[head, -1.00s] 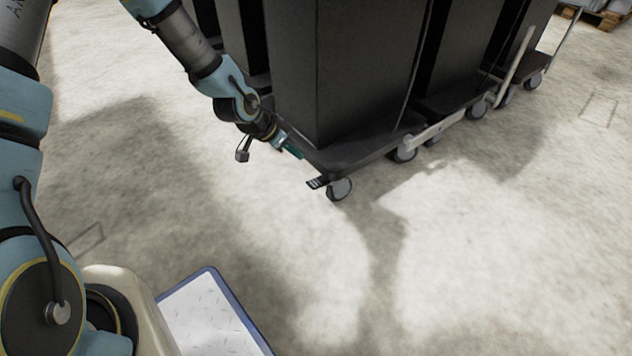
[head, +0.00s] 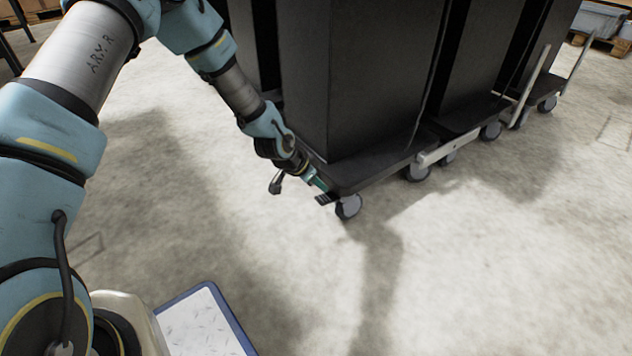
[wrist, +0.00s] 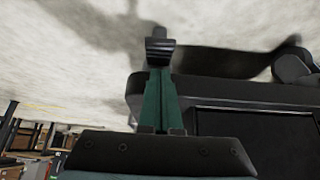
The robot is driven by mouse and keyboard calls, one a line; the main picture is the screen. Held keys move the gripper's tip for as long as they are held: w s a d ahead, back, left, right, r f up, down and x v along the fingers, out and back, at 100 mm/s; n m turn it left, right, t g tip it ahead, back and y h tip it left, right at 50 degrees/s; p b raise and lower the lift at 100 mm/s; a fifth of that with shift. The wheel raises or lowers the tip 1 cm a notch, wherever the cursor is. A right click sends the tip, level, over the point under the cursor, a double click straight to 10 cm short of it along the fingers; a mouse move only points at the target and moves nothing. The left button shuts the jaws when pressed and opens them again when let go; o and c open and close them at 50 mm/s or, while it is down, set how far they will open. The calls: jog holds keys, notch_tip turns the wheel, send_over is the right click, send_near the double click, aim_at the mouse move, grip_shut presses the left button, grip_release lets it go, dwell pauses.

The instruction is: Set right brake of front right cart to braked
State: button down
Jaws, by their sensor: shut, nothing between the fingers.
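The front cart (head: 375,174) is a dark flat platform carrying a tall black box (head: 350,75). A small ridged dark brake pedal (head: 326,198) sticks out at its near corner, beside a grey caster wheel (head: 349,207). In the wrist view the pedal (wrist: 160,45) lies just past the fingertips. My gripper (head: 319,185) has green fingers, shut and empty, with the tips at or very close to the pedal; I cannot tell whether they touch. The green fingers also show in the wrist view (wrist: 158,75). Whether the pedal is up or down is not clear.
More carts with black boxes (head: 480,65) stand behind to the right, with pale handle bars (head: 533,75). A pallet with grey bins (head: 600,22) is at the far right. The concrete floor (head: 480,260) in front is clear.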

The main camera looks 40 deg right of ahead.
aim_at(317, 200)
jog(key=shift+a+f+b, duration=0.25)
jog(key=shift+f+b, duration=0.15)
jog(key=shift+f, duration=0.7)
jog(key=shift+a+f, duration=0.1)
jog(key=shift+a+f+h, duration=0.1)
jog(key=shift+f+h, duration=0.05)
jog(key=shift+h, duration=0.25)
jog(key=shift+f, duration=0.1)
jog(key=shift+a+f+h+b, duration=0.25)
jog(key=shift+f+h+b, duration=0.2)
jog(key=shift+h, duration=0.15)
jog(key=shift+a+f+h+b, duration=0.3)
jog(key=shift+f+h, duration=0.15)
jog(key=shift+h, duration=0.15)
jog(key=shift+f+h+b, duration=0.6)
jog(key=shift+h, duration=0.6)
jog(key=shift+r, duration=0.1)
